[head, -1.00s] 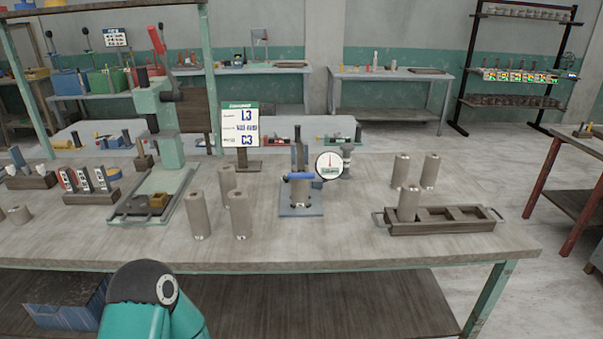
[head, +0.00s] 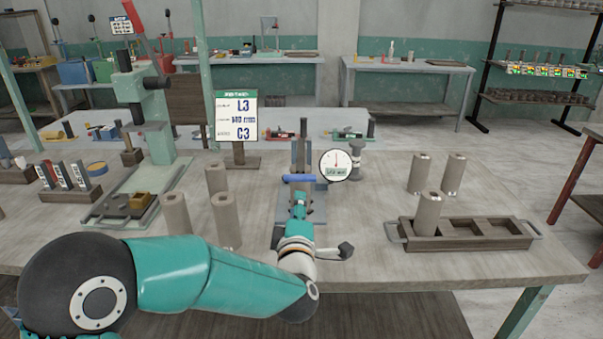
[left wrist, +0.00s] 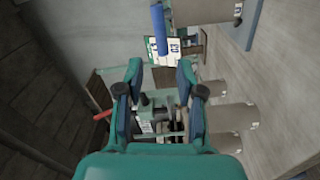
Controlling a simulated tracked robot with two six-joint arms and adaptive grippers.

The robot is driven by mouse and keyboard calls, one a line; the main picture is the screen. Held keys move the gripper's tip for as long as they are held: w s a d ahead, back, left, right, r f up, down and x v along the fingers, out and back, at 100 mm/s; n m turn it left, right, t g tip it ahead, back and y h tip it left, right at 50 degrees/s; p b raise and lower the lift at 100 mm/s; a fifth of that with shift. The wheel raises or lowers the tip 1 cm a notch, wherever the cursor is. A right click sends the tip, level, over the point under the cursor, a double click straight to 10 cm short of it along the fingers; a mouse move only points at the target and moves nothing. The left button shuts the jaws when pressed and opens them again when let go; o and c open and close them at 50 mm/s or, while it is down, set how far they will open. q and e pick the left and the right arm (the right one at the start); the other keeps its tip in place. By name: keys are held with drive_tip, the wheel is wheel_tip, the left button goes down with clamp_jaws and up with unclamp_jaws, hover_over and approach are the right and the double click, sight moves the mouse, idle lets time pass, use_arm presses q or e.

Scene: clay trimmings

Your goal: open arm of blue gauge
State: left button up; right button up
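The blue gauge stands mid-table, with a blue-grey base (head: 286,232), an upright post (head: 303,135) and a round white dial (head: 336,164) at its right. Its blue arm bar (head: 299,179) lies level across the front; it also shows in the left wrist view (left wrist: 159,30). A grey clay cylinder (left wrist: 205,10) is beside the bar there; my gripper mostly hides it in the head view. My left gripper (head: 299,196) is at the gauge's front, just short of the bar. In the left wrist view its fingers (left wrist: 160,72) are apart and empty. My right gripper is not seen.
Several clay cylinders (head: 225,220) stand left of the gauge, close to my left arm. A wooden tray (head: 465,243) with one cylinder (head: 428,213) is at right, two cylinders (head: 420,172) behind it. A green press (head: 150,130) and a sign (head: 236,116) stand at the back left.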

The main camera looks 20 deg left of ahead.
sight(300, 176)
use_arm(q)
drive_tip(key=p+x, duration=0.3)
drive_tip(key=x, duration=1.1)
drive_tip(key=shift+w+f+p, duration=0.1)
drive_tip(key=shift+w+p, duration=0.2)
drive_tip(key=shift+p, duration=0.05)
clamp_jaws()
drive_tip(key=shift+f, duration=0.15)
